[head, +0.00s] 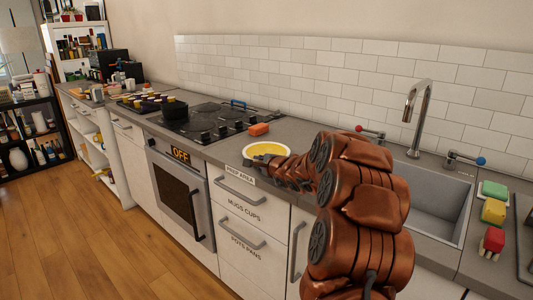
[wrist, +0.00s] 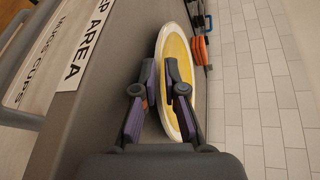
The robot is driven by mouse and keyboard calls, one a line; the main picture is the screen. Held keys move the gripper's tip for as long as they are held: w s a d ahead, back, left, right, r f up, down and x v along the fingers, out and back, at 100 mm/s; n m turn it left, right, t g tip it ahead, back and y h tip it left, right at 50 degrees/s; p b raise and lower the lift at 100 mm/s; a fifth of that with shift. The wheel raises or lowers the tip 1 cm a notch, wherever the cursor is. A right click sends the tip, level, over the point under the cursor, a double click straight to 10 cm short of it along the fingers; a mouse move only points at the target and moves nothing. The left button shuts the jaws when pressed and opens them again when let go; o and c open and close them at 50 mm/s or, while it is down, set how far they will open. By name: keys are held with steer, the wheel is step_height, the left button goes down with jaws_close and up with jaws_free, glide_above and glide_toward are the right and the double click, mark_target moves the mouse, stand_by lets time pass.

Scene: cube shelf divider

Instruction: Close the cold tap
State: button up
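The tap with the blue knob (head: 481,161), which I take for the cold tap, stands behind the sink at its right end. A tap with a red knob (head: 359,128) stands to its left, with the tall metal spout (head: 410,100) between them. I cannot tell from the handles whether water is shut off; no stream shows. My gripper (wrist: 161,72) is open, with a gap between its fingers and nothing held. It is over the counter by the yellow-centred plate (wrist: 170,50), well left of the blue-knobbed tap. In the head view my arm hides most of the gripper.
The sink basin (head: 440,200) lies right of my arm. Green (head: 494,189), yellow (head: 493,211) and red (head: 492,241) items stand on the counter right of it. Wall tiles bound the back.

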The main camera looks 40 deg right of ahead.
steer(key=shift+w, duration=0.25)
jaws_close()
stand_by(0.4)
steer(key=shift+r, duration=0.15)
step_height(320, 180, up, 10)
steer(key=p, duration=0.3)
